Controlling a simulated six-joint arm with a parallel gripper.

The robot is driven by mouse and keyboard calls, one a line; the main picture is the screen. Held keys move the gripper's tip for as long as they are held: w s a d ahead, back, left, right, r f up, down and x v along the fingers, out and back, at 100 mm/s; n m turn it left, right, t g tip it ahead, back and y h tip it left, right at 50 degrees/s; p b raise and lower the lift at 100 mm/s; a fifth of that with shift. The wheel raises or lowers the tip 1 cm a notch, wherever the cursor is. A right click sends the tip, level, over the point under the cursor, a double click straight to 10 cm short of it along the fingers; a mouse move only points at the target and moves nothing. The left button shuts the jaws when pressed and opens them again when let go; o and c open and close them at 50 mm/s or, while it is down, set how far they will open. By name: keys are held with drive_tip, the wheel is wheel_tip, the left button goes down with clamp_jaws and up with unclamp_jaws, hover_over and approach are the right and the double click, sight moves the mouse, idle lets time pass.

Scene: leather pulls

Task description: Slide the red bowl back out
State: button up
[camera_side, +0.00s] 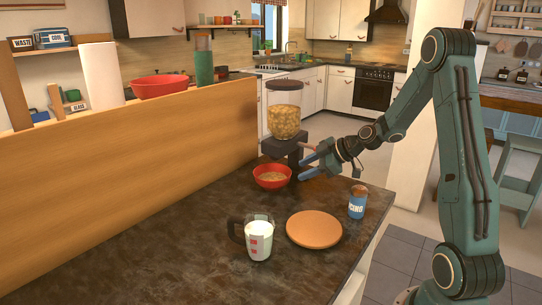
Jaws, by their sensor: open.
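The red bowl (272,178) stands upright on the dark counter, in front of and partly beneath the cereal dispenser (284,115). Light brown cereal shows inside the bowl. My gripper (307,171) is just to the right of the bowl, with its blue fingers pointing left toward the bowl and the dispenser's base. It is open and holds nothing. I cannot tell whether a finger touches the bowl's rim.
A measuring cup of white liquid (259,238), a round tan board (314,229) and an icing can (357,202) stand nearer on the counter (180,255). A wooden partition (130,170) runs along the left. The counter's left front is clear.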

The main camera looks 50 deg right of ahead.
sight(279, 181)
drive_tip(key=x, duration=1.3)
drive_tip(key=shift+r, duration=0.1)
clamp_jaws()
